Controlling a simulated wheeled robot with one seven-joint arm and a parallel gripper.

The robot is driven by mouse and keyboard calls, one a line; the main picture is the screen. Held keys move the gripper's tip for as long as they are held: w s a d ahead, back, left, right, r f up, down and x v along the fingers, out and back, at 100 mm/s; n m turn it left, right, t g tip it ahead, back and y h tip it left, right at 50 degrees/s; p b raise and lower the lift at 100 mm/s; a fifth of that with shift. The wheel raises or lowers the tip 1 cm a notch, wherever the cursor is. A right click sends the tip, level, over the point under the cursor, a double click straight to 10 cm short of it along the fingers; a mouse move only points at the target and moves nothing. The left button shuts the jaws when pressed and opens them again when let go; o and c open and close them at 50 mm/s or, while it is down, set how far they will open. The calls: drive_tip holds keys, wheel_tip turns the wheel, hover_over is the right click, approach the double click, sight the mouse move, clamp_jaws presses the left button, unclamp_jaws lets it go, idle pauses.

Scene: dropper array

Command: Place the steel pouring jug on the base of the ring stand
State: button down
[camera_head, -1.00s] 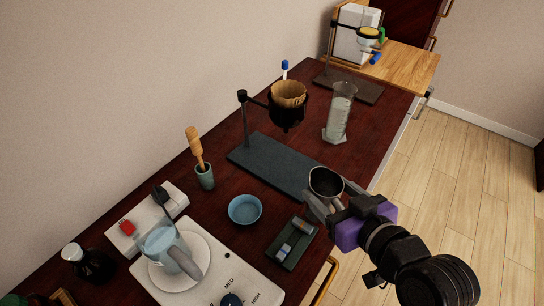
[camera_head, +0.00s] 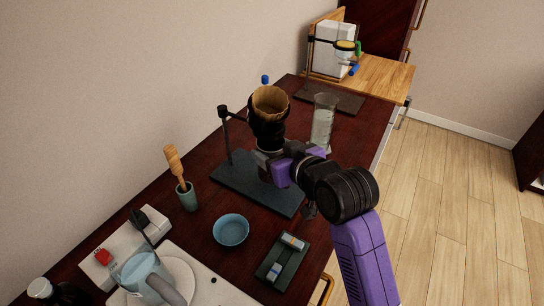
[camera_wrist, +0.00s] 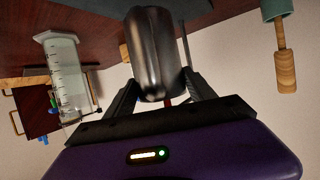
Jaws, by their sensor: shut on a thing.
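The steel pouring jug (camera_wrist: 155,55) shows in the wrist view as a shiny grey cylinder between the two fingers of my gripper (camera_wrist: 160,90), which is shut on it. In the head view my gripper (camera_head: 266,162) is over the far part of the ring stand's dark slate base (camera_head: 255,190), below the ring with the brown filter (camera_head: 270,102). There the jug is mostly hidden by the gripper and the ring holder. I cannot tell whether the jug touches the base. The stand's post (camera_head: 227,135) rises at the base's left side.
A graduated cylinder (camera_head: 323,122) stands close beyond my wrist. A blue bowl (camera_head: 231,230), a green tray (camera_head: 283,262) and a green cup with a wooden tool (camera_head: 187,197) are nearer. A glass beaker (camera_head: 142,272) sits on the hotplate. The base's near part is clear.

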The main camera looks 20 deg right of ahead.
sight(271, 149)
drive_tip(key=shift+w, duration=0.45)
drive_tip(key=shift+w+f, duration=0.1)
drive_tip(key=shift+f, duration=1.65)
drive_tip(key=shift+f, duration=0.2)
drive_tip(key=shift+c, duration=1.6)
unclamp_jaws()
drive_tip(key=shift+r, duration=0.1)
